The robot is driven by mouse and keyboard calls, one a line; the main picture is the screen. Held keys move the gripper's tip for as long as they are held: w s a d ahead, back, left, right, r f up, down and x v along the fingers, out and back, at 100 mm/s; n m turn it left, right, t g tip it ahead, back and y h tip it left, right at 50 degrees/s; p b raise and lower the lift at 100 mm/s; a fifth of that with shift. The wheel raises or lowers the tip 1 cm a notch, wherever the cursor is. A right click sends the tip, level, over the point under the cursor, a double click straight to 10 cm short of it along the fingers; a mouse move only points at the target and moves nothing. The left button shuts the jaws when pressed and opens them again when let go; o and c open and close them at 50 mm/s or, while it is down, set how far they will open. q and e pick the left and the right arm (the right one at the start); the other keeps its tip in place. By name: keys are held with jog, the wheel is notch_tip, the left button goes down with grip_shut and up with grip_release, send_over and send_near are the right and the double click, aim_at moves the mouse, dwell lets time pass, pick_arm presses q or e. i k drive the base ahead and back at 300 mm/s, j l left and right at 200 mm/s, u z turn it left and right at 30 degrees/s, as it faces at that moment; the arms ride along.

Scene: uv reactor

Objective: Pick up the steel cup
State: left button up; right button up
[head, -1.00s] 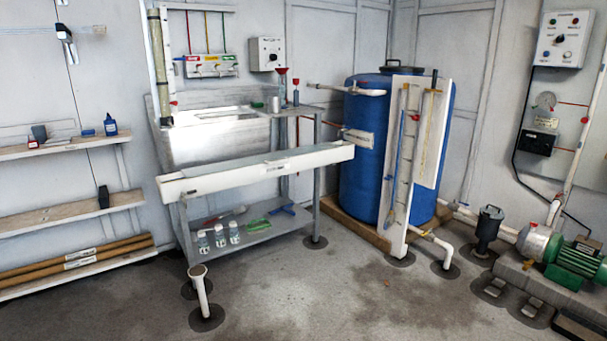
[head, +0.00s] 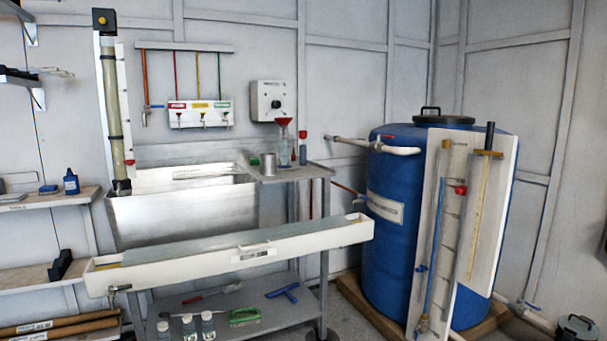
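The steel cup (head: 268,164) is a small grey metal cylinder. In the head view it stands upright on the grey side shelf of the steel sink bench, just right of the basin. It is left of a bottle with a red funnel (head: 284,140). Nothing covers it from this side. Neither of my grippers shows in the view.
A long white trough (head: 230,254) runs across the front of the steel sink (head: 185,215), between me and the cup. A lower shelf (head: 270,310) holds bottles and a green brush. A blue tank (head: 390,230) stands at right; wall shelves (head: 40,205) are at left.

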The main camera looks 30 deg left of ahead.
aim_at(267, 161)
jog(key=i+l+u, duration=0.1)
jog(key=i+u, duration=0.3)
jog(key=i+l+u, duration=0.35)
jog(key=i, duration=0.2)
jog(key=j, duration=0.1)
